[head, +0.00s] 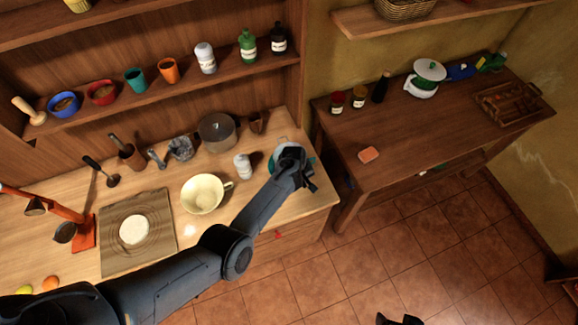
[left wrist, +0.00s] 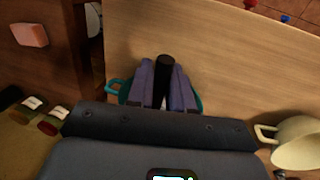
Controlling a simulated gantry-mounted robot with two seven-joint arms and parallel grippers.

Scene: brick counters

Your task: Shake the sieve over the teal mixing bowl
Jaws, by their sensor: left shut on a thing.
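The teal mixing bowl (head: 273,160) stands near the right end of the wooden counter. My left gripper (head: 296,164) is over it and hides much of it. In the left wrist view, my left gripper (left wrist: 163,88) is shut on a black handle (left wrist: 165,68), which I take to be the sieve's handle. The sieve's mesh is hidden, so I cannot tell how it sits relative to the bowl. Teal parts of the bowl (left wrist: 198,98) show on both sides of the fingers. A dark shape at the head view's bottom edge may be my right gripper (head: 398,320); its jaws are unclear.
A white shaker jar (head: 242,166), a cream bowl with a handle (head: 203,194) and a grey pot (head: 216,132) stand left of the teal bowl. A board with dough (head: 134,230) lies farther left. A gap separates this counter from the right table (head: 420,135).

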